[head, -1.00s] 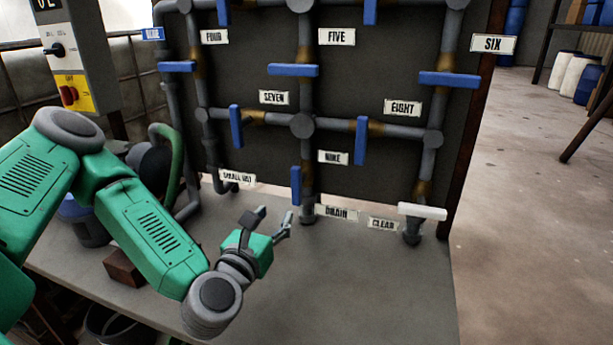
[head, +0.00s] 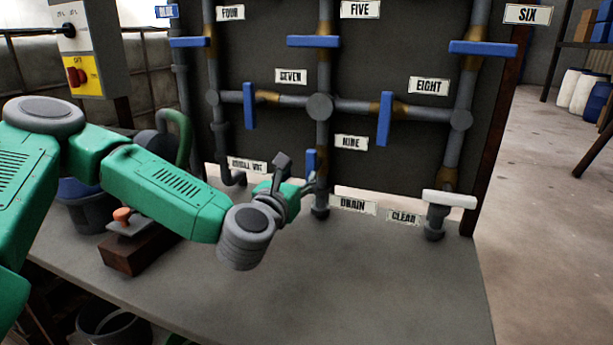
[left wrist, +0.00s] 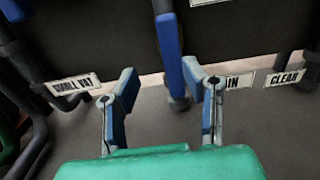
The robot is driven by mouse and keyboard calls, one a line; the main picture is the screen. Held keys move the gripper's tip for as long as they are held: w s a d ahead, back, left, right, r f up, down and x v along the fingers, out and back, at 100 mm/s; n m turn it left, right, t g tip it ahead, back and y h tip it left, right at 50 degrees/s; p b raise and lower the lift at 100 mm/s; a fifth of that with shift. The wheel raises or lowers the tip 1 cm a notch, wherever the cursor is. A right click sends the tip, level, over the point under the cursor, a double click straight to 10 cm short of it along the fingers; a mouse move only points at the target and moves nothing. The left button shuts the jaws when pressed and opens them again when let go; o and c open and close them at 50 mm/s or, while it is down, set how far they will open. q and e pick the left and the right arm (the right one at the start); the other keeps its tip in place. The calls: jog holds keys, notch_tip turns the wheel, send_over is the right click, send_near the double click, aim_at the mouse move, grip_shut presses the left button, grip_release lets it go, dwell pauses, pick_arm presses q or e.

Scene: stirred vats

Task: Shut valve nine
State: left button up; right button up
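The NINE label (head: 352,142) is on the dark panel. Left of it, the blue handle of valve nine (head: 311,160) stands upright, in line with its vertical pipe. Its lower part is partly hidden by my left gripper (head: 296,175), which is open and empty just in front, a little to the left and low. In the left wrist view, the blue handle (left wrist: 169,45) stands upright beyond my two spread fingers (left wrist: 158,85), nearer the right finger. I cannot tell whether that finger touches it. My right gripper is not in view.
Other blue handles, such as those by SEVEN (head: 249,106) and EIGHT (head: 384,119), sit above on the pipes. A white handle (head: 449,199) is near CLEAR. A brown block (head: 138,252) lies on the grey bench, whose front middle (head: 360,285) is clear.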

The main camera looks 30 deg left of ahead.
aim_at(315, 169)
pick_arm(q)
jog(key=w, duration=0.1)
jog(key=w+d, duration=0.1)
jog(key=w, duration=0.2)
jog(key=shift+w+d+r+b, duration=0.2)
jog(key=shift+r+b, duration=0.1)
jog(key=shift+r, duration=0.05)
jog(key=shift+w+a, duration=0.1)
jog(key=shift+a+f, duration=0.2)
jog(key=shift+a, duration=0.65)
jog(key=c, duration=0.6)
jog(key=shift+w, duration=0.15)
grip_shut()
jog(key=shift+d+r, duration=0.1)
jog(key=shift+d, duration=0.45)
jog(key=shift+a, duration=0.1)
